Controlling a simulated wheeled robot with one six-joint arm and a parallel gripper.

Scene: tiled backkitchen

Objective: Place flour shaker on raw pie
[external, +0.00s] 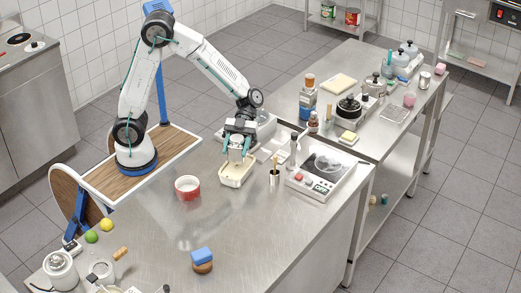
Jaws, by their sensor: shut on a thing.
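My gripper (236,148) points down over the steel table, its fingers shut on a small pale thing (235,157), which looks like the flour shaker. The fingers cover much of it. Just below it is a cream rectangular dish with a pale filling (232,182), which looks like the raw pie. The held thing is over the far part of this dish. I cannot tell whether it touches the filling or hangs just above it.
A red and white bowl (187,190) stands left of the dish. The steel surface between is clear.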

